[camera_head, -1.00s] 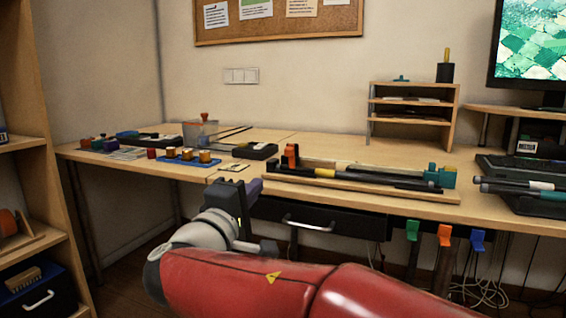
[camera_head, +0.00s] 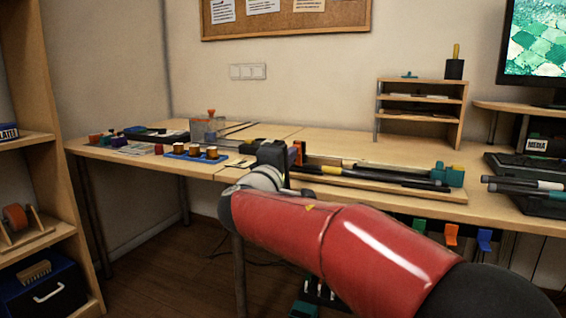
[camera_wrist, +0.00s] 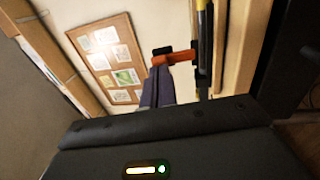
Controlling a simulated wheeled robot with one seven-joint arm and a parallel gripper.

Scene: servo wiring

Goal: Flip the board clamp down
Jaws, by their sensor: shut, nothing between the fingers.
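An orange lever (camera_head: 299,151), which looks like the board clamp, stands upright at the left end of the long fixture on the desk. In the wrist view the orange lever (camera_wrist: 181,57) lies just beyond my fingertips, with a black block at its left end. My gripper (camera_head: 292,158) is at the left side of the lever, at the desk's front edge. In the wrist view the dark fingers of my gripper (camera_wrist: 160,72) are together and empty. Whether they touch the lever I cannot tell. The wrist hides part of the fixture's left end.
Dark rods (camera_head: 385,177) lie along the fixture, with a teal block (camera_head: 449,175) at its right end. A blue tray with copper-coloured pots (camera_head: 195,152) is to the left. A small shelf (camera_head: 420,112) stands behind. Coloured hooks (camera_head: 451,234) hang below the desk edge.

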